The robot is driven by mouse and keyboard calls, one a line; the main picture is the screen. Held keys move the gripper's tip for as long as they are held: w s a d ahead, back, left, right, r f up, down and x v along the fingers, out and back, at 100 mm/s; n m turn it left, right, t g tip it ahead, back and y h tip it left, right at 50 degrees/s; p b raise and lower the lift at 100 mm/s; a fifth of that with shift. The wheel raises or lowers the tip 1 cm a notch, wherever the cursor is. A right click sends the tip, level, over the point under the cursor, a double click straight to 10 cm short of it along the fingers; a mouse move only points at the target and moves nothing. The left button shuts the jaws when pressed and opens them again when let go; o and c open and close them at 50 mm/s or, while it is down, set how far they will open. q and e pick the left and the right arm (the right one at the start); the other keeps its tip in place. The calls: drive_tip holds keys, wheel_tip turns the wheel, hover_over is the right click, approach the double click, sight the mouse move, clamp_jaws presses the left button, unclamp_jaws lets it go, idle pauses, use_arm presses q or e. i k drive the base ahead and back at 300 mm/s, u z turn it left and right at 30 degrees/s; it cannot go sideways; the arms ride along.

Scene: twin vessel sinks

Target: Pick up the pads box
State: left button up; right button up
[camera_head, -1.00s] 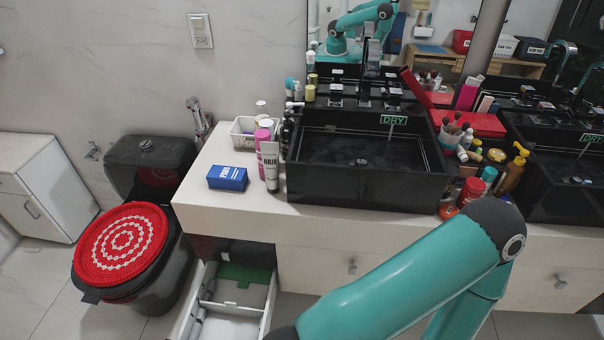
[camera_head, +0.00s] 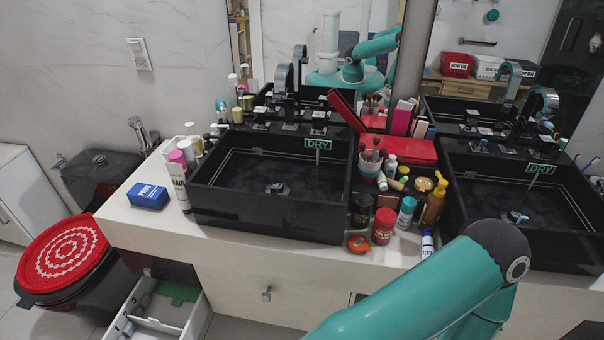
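The pads box (camera_head: 148,196) is a small blue box with white lettering. It lies on the left end of the white counter (camera_head: 235,241), left of the left black sink, with nothing on top of it. My teal arm crosses the lower right of the view, well to the right of the box. Its gripper is outside the picture. My other gripper is not in view either.
A white tube (camera_head: 178,186) stands just right of the box, beside the left black sink (camera_head: 262,219). Bottles and jars, including a red-capped jar (camera_head: 383,226), crowd between the sinks. An open drawer (camera_head: 160,322) juts out below. A toilet with a red cover (camera_head: 64,254) stands left.

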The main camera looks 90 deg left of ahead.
sight(155, 198)
drive_tip(key=z, duration=0.45)
drive_tip(key=i, duration=0.2)
drive_tip(key=u, duration=3.2)
drive_tip(key=i, duration=0.35)
drive_tip(key=u, duration=1.75)
drive_tip(key=k, duration=0.55)
drive_tip(key=u, duration=0.55)
drive_tip(key=i, duration=1.55)
drive_tip(key=z, duration=0.45)
